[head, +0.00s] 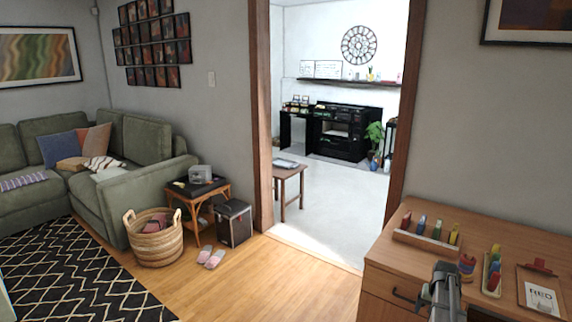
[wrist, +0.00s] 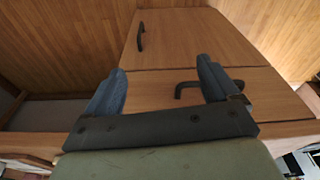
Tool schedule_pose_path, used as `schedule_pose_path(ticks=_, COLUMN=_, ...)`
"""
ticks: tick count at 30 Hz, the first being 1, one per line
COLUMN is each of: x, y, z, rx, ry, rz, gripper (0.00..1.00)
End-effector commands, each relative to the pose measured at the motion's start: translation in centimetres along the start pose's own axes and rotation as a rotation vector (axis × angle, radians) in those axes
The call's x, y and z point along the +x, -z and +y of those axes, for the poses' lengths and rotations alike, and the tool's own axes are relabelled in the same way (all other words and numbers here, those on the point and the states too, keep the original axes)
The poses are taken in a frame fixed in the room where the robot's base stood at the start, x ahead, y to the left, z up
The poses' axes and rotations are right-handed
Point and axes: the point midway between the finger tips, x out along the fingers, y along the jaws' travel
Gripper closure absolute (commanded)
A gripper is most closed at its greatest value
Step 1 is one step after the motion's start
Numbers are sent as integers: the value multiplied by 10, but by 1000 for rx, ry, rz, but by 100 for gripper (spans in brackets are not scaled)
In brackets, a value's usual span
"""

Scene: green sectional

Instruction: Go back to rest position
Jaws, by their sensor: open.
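My gripper (wrist: 160,90) is open in the wrist view, its two blue-grey fingers wide apart with nothing between them. Behind the fingers is the wooden front of a cabinet (wrist: 190,50) with dark handles. In the head view, part of my arm (head: 445,290) shows at the bottom right, in front of the wooden dresser (head: 385,285). The fingertips cannot be made out in the head view.
The dresser top holds a wooden rack (head: 425,241) with several coloured pieces, a second holder (head: 491,273) and a clipboard (head: 540,292). A basket (head: 154,242), slippers (head: 211,257) and a dark box (head: 234,223) stand on the floor. Bare wood floor (head: 290,285) lies before the doorway.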

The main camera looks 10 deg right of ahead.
Motion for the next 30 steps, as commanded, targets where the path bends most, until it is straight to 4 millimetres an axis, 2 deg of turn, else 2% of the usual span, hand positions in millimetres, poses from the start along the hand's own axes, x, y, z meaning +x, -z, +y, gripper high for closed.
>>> schedule_pose_path(ticks=1, x=14, y=-27, z=-12, rx=-9, ry=3, rz=-22, gripper=12)
schedule_pose_path(ticks=9, x=76, y=-131, z=-59, rx=-77, ry=10, rz=-127, gripper=12)
schedule_pose_path(ticks=15, x=111, y=-212, z=-88, rx=-140, ry=9, rz=-215, gripper=12)
schedule_pose_path(ticks=22, x=139, y=-306, z=-111, rx=-217, ry=1, rz=-326, gripper=12)
schedule_pose_path(ticks=30, x=160, y=-412, z=-126, rx=-313, ry=-20, rz=-457, gripper=12)
